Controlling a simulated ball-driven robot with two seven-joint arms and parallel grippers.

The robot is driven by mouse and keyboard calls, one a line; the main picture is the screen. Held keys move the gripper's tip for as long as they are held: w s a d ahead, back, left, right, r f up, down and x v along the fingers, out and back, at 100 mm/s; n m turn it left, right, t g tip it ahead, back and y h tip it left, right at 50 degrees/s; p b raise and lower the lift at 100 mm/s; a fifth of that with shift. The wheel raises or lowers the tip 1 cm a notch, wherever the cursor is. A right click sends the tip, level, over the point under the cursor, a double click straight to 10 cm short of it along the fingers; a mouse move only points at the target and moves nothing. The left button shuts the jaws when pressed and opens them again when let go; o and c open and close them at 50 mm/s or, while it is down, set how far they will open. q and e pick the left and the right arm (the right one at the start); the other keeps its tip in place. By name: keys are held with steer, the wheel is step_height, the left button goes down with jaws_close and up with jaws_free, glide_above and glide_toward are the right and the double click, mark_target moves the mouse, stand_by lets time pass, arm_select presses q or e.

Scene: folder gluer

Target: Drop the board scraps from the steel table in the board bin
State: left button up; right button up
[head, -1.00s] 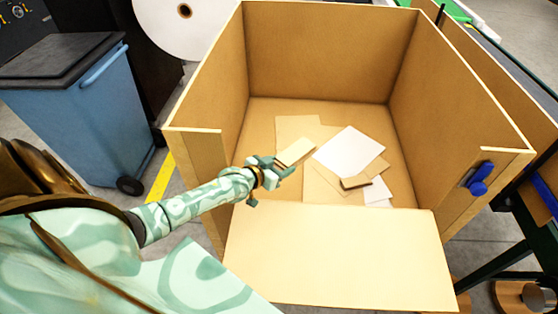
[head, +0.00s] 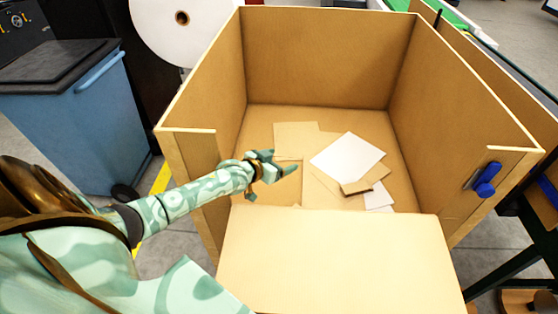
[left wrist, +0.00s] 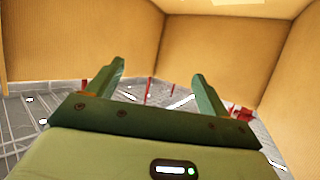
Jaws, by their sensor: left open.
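The board bin (head: 315,60) is a large open tan box in the middle of the head view, with a low front panel (head: 340,262). Several flat board scraps lie on its floor: a white sheet (head: 346,155), tan sheets (head: 296,136), a small tan scrap (head: 357,187) and a small white piece (head: 378,197). My left gripper (head: 283,163) is inside the bin's left front part, above the floor, open and empty. The left wrist view shows its two fingers (left wrist: 158,72) apart with nothing between them. The steel table and my right gripper are not in view.
A blue wheeled bin (head: 75,130) with a dark lid stands to the left. A white roll (head: 180,25) is behind it. A blue handle (head: 486,180) sticks out at the bin's right front wall. The bin's left wall edge is close to my left forearm.

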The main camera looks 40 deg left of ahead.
arm_select(q)
steer(key=s+d+r+p, duration=0.6)
steer(key=s+d+r, duration=0.2)
steer(key=s+r, duration=0.3)
step_height(320, 180, up, 2)
steer(key=shift+s, duration=0.25)
stand_by(0.6)
